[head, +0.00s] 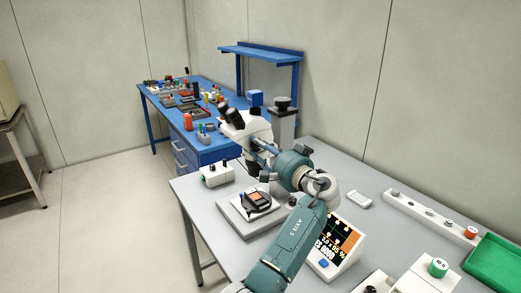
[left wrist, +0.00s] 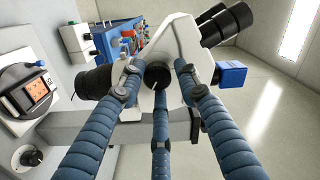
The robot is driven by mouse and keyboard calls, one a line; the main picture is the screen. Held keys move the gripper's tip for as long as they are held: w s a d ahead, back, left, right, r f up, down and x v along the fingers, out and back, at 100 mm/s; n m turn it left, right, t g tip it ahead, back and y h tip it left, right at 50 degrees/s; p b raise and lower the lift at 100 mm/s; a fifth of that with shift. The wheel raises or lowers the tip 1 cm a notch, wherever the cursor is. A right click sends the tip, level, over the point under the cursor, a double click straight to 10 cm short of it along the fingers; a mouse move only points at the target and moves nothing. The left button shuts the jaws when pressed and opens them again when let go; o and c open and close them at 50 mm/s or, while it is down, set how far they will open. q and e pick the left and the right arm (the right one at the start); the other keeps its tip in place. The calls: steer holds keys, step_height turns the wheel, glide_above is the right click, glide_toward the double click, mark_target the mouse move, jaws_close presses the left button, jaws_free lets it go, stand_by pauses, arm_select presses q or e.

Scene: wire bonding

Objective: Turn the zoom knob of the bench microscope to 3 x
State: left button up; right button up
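The bench microscope (head: 246,124) has a white body and dark eyepieces and stands at the back left of the grey table. In the left wrist view, its white body (left wrist: 182,45) lies sideways with the eyepieces at the upper right. A round black knob (left wrist: 158,75) faces the wrist camera from the side of the body. My left gripper (head: 264,148) reaches to the microscope's side. In the left wrist view, its three blue-grey fingers (left wrist: 158,80) are spread around the knob, with gaps visible at its sides. Any scale marks on the knob are unreadable. My right gripper is out of view.
A stage with a dark round holder (head: 257,200) sits below the microscope. A display box (head: 340,246), a white handset (head: 359,200) and a green tray (head: 496,262) are to the right. A blue bench (head: 178,85) stands behind.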

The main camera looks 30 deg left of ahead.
arm_select(q)
steer(key=shift+o, duration=0.7)
steer(key=shift+a, duration=0.1)
steer(key=shift+f, duration=0.1)
steer(key=v, duration=1.2)
steer(key=shift+w, duration=0.1)
